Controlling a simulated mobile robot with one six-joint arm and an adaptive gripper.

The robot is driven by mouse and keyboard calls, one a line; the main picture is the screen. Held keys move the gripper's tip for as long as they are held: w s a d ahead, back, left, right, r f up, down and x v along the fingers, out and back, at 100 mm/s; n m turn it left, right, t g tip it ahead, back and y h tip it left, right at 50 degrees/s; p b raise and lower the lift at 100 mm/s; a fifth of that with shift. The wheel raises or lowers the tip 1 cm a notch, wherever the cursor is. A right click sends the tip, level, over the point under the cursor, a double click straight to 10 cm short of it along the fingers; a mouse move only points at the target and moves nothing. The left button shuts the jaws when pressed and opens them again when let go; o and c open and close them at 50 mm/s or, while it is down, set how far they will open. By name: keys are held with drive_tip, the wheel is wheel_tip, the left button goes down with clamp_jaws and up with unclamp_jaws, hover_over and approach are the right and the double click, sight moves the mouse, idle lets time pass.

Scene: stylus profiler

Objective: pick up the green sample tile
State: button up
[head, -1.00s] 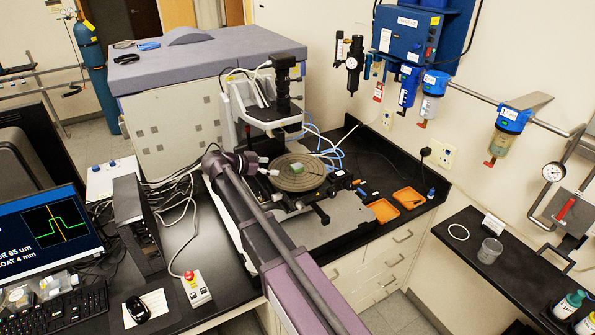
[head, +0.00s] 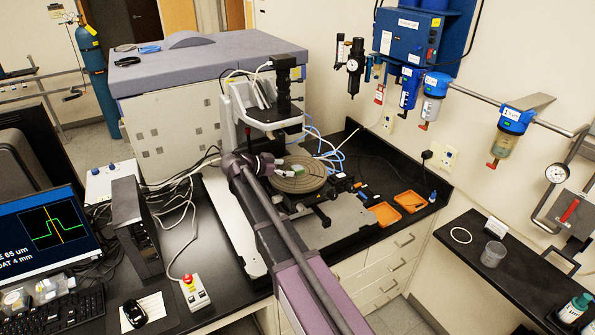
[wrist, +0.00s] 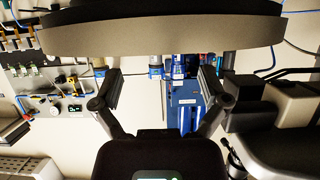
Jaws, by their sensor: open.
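The green sample tile (head: 298,170) is a small block lying on the round grey stage (head: 313,187) of the profiler in the head view. My gripper (head: 280,167) is at the left side of the tile, low over the stage, with its pale fingertips close to it. Whether they touch or straddle the tile is too small to tell. In the wrist view my gripper (wrist: 160,78) is open, its two fingers wide apart with nothing seen between them. The stage's rim (wrist: 160,36) crosses the top of that view; the tile does not show there.
The profiler head (head: 268,110) stands behind the stage, with its black column above. Two orange trays (head: 409,201) lie on the black bench at the right. A control box with a red button (head: 194,290) sits at the lower left, with loose cables nearby.

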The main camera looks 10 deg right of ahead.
sight(297, 167)
drive_tip(key=shift+b+x, duration=0.55)
drive_tip(key=shift+x, duration=1.4)
drive_tip(key=shift+w+r, duration=0.1)
drive_tip(key=c, duration=1)
